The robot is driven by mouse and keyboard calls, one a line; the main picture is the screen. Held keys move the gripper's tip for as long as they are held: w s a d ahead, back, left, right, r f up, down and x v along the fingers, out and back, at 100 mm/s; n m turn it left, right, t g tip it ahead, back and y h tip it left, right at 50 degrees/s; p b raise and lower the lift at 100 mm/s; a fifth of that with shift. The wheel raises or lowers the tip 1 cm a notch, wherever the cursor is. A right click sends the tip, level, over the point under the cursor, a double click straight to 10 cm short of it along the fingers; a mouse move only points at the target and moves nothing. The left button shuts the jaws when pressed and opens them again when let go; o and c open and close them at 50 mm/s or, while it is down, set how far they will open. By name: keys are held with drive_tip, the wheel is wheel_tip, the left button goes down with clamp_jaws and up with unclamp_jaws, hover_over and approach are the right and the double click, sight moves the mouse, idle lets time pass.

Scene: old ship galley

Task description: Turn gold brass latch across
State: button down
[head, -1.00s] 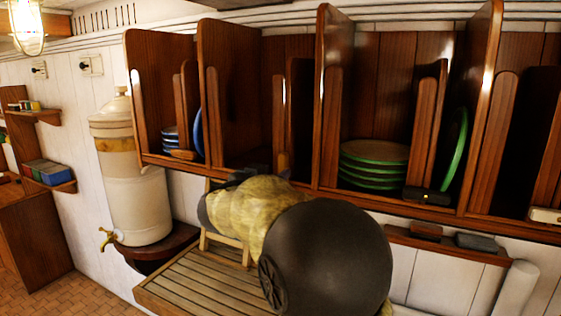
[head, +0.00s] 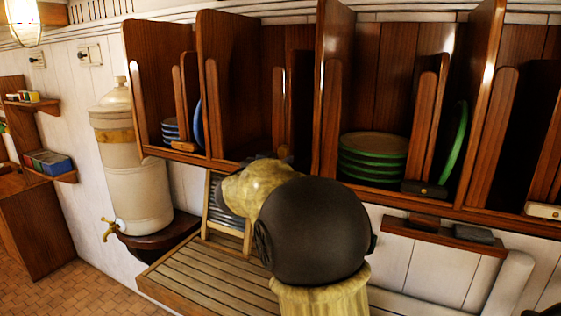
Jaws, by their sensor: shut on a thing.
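My gripper (head: 268,162) is at the front lip of the second plate bay from the left, mostly hidden behind my own wrist. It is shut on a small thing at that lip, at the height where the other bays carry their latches. The gold brass latch itself does not show clearly, and how far it is turned cannot be told. A dark latch with a small gold knob (head: 425,189) sits at the lip below the green plates (head: 374,158). A cream latch (head: 544,211) is at the far right, and a brown wooden one (head: 183,147) at the left bay.
The wooden plate rack (head: 335,100) has upright dividers. Below stands a slatted drainboard (head: 205,285) with a small rack (head: 228,215). A cream water urn with a tap (head: 130,180) is at left. A narrow ledge (head: 445,240) is at lower right.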

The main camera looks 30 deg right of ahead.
drive_tip(key=shift+m+b, duration=0.4)
drive_tip(key=shift+b, duration=0.05)
drive_tip(key=shift+s+d+f+m+b, duration=0.15)
drive_tip(key=shift+s+f+m+b, duration=0.1)
drive_tip(key=shift+m+b, duration=2.35)
drive_tip(key=shift+s+d+f+m+b, duration=0.15)
drive_tip(key=shift+f+m+b, duration=0.15)
drive_tip(key=shift+m+b, duration=2.3)
drive_tip(key=shift+s+d+f+m+b, duration=0.2)
drive_tip(key=shift+m+b, duration=1.55)
drive_tip(key=shift+m, duration=1.65)
drive_tip(key=c, duration=1.2)
unclamp_jaws()
drive_tip(key=shift+c, duration=0.2)
drive_tip(key=shift+a, duration=0.15)
